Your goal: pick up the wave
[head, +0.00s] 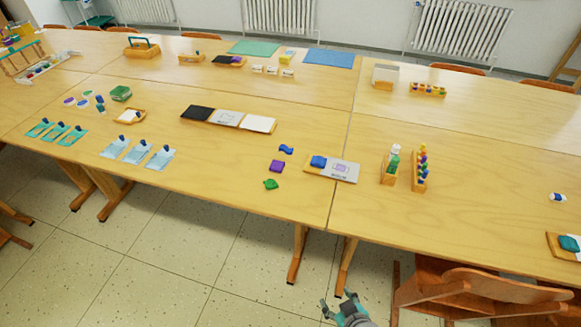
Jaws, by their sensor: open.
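The wave is most likely the small blue wavy piece (286,149) lying on the table near its front edge, in the middle of the head view. A purple square piece (277,166) and a green leaf-like piece (270,184) lie just in front of it. My gripper (338,301) is at the bottom of the view, open and empty, over the floor. It is well apart from the wave, short of the table's front edge. Nothing hides the wave.
A board with a blue piece and a printed card (345,168) lies just right of the wave. A tray of black, grey and white squares (228,118) lies behind left. Wooden bottle racks (420,170) stand right. A wooden chair (480,293) stands at the lower right.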

